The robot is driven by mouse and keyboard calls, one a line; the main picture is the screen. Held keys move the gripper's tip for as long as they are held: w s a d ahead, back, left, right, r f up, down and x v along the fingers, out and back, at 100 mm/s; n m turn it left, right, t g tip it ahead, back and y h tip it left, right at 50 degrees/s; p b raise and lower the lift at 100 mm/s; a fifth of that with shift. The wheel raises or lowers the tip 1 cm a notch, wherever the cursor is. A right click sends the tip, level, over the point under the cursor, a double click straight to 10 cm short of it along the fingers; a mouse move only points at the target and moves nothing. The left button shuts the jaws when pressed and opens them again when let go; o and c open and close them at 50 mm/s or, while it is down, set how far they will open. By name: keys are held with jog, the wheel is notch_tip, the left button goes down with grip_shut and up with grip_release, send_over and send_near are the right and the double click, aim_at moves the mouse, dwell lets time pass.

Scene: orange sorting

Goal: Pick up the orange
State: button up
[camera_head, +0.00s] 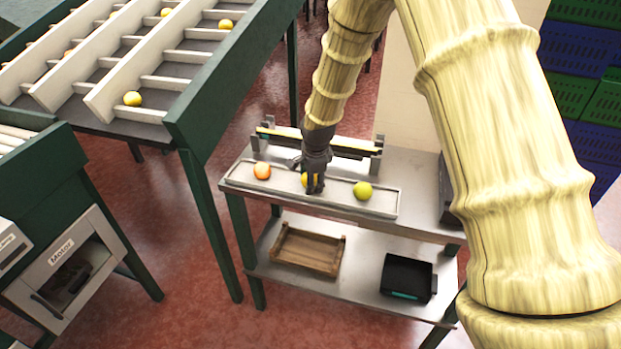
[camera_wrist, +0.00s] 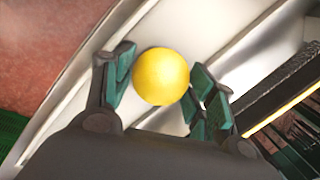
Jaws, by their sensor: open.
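An orange fruit (camera_head: 262,171) sits at the left of a shallow grey tray (camera_head: 331,193) on the metal table. A yellow fruit (camera_head: 305,180) is in the middle of the tray, partly hidden behind my gripper (camera_head: 314,182). A yellow-green fruit (camera_head: 362,190) sits to the right. In the wrist view the yellow fruit (camera_wrist: 161,76) shows between the green-padded fingers of my gripper (camera_wrist: 166,88), which is open. A gap shows between the fruit and the right fingers; the left finger is very close, and I cannot tell whether it touches. The orange fruit is not visible in the wrist view.
A rail with a yellow strip (camera_head: 340,148) runs behind the tray. The lower shelf holds a wooden crate (camera_head: 308,250) and a black box (camera_head: 407,278). A green-framed sorting rack (camera_head: 225,85) stands at the left. Green and blue crates (camera_head: 590,95) are stacked at the right.

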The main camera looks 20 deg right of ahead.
jog(key=c, duration=0.7)
